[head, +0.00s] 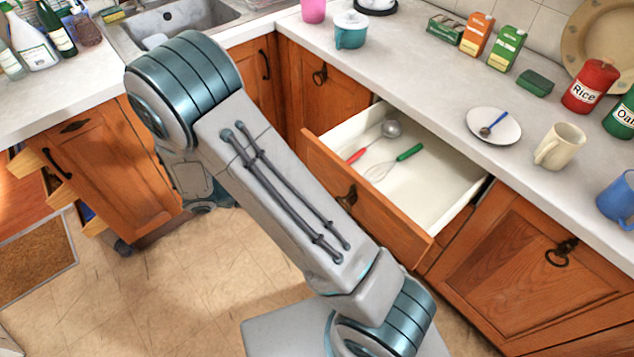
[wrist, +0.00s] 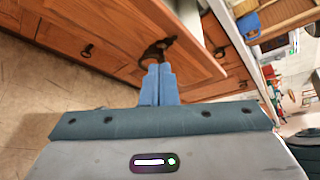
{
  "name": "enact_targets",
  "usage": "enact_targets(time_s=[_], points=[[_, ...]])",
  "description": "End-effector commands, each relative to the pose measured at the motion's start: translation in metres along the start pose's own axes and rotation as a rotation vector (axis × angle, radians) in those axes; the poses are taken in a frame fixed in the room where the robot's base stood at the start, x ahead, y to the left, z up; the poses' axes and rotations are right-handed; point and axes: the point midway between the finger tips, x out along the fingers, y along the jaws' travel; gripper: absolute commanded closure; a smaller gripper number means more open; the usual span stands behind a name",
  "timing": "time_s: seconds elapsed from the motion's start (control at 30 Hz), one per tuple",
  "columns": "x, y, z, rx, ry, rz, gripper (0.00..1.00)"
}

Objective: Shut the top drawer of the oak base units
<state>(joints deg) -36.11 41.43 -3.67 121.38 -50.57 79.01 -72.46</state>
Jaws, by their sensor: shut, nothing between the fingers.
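The top drawer (head: 415,225) of the oak base units stands pulled out in the head view. Its white inside holds a ladle with a red handle (head: 357,155) and a whisk with a green handle (head: 408,152). The drawer front has a dark ring handle (head: 347,197). In the wrist view, my gripper (wrist: 159,70) is shut and empty, with its blue fingertips at the dark handle (wrist: 155,50) on a wooden front (wrist: 130,20). I cannot tell whether they touch it. My gripper is hidden in the head view.
The worktop (head: 425,80) above the drawer carries a white plate (head: 493,125), a cream mug (head: 560,146), a blue mug (head: 617,200) and cartons. Closed cupboard doors (head: 515,260) flank the drawer. At the left, small drawers (head: 62,192) stand partly out. Bare floor (head: 200,270) lies in front.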

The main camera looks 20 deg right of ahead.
Motion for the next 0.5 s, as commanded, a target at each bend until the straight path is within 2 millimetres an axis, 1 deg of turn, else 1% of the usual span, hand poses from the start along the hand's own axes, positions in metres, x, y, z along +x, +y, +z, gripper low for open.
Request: enact_targets(time_s=[0.03, 0.2, 0.33, 0.4, 0.5], points=[[0.0, 0.02, -0.009, -0.105, -0.075, -0.028, 1.0], [-0.005, 0.064, -0.023, -0.393, -0.283, -0.119, 1.0], [-0.009, 0.087, -0.033, -0.538, -0.39, -0.178, 1.0], [-0.01, 0.095, -0.036, -0.587, -0.427, -0.199, 1.0], [-0.01, 0.1, -0.038, -0.624, -0.455, -0.218, 1.0]])
